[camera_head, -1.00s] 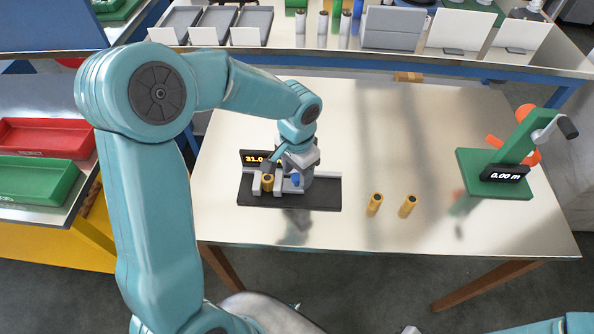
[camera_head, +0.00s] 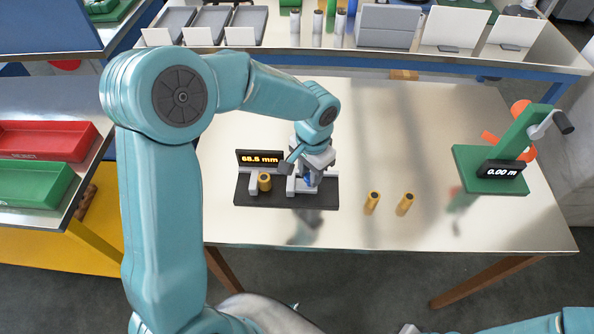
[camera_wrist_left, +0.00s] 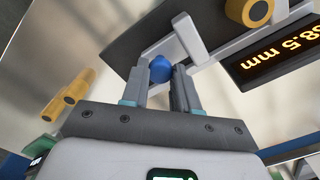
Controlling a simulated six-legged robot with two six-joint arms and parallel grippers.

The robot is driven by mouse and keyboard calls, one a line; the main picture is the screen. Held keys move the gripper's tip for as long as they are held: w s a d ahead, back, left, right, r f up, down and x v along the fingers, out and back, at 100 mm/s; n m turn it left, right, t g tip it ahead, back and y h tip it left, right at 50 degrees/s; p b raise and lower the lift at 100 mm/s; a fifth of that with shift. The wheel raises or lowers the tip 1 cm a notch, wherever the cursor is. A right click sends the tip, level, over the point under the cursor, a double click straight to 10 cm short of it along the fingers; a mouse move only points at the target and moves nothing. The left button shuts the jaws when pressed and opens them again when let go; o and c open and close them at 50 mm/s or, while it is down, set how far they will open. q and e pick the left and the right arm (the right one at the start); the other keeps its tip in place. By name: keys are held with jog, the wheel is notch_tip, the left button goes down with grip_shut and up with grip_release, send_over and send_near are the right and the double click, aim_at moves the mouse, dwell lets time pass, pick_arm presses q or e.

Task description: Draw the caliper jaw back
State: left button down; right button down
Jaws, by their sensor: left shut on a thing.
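The caliper is a dark base (camera_head: 262,201) with a grey rail, a fixed jaw (camera_head: 254,181) at the left and a sliding jaw (camera_head: 291,186) to its right. Its display (camera_head: 260,158) reads 68.5 mm. A brass cylinder (camera_head: 265,181) stands by the fixed jaw, with a wide gap between it and the sliding jaw. My left gripper (camera_head: 306,181) is shut on the sliding jaw's blue knob; in the left wrist view the knob (camera_wrist_left: 161,69) sits between the fingertips. My right gripper is not in view.
Red (camera_head: 45,140) and green (camera_head: 35,183) trays lie on the left bench.

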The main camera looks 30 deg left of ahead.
pick_arm(q)
jog(key=shift+w+d, duration=0.1)
jog(key=c, duration=0.9)
grip_release()
jog(key=shift+d, duration=0.15)
jog(key=shift+o, duration=0.2)
jog(key=shift+r, duration=0.15)
notch_tip(320, 180, up, 16)
